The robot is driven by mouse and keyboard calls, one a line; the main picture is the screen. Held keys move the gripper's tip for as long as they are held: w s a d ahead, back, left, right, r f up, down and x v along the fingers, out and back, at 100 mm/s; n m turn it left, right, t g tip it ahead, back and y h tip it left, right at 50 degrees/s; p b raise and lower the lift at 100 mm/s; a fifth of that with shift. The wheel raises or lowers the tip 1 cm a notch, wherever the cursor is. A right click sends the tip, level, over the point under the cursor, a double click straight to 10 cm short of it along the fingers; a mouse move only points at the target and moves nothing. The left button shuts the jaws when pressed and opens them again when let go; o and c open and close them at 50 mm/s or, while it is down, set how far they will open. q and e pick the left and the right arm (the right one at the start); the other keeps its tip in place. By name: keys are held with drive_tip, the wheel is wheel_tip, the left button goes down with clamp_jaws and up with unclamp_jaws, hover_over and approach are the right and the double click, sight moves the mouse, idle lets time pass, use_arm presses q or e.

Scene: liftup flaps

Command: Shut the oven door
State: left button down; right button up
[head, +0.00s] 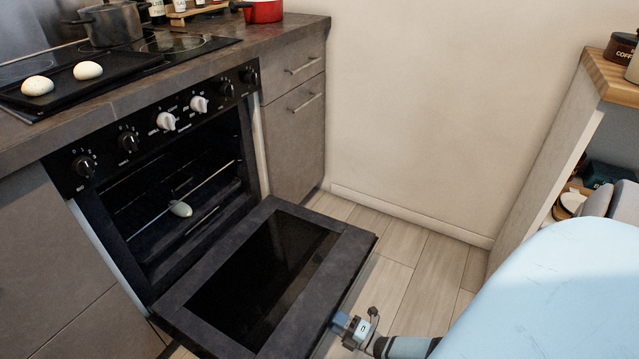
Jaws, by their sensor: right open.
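The oven (100,190) is built into the grey counter on the left. Its door (265,275) is folded down wide open, with a dark glass pane in a black frame, so the cavity shows. Inside, a small pale rounded object (180,209) sits near the rack. My right gripper (345,328) is just beside the door's outer edge at the bottom of the picture, low down. It is open and holds nothing that I can see. I cannot tell whether it touches the door edge. My left gripper is out of view.
A black tray (120,68) with two egg-like items, a grey pot (112,25) and a red pot (262,10) stand on the counter. A cabinet (295,120) adjoins the oven. A wooden-topped shelf (610,80) is at right. The floor (420,260) beyond the door is clear.

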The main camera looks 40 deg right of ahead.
drive_tip(key=shift+b+x, duration=0.45)
drive_tip(key=shift+x, duration=2.3)
drive_tip(key=shift+r, duration=0.1)
clamp_jaws()
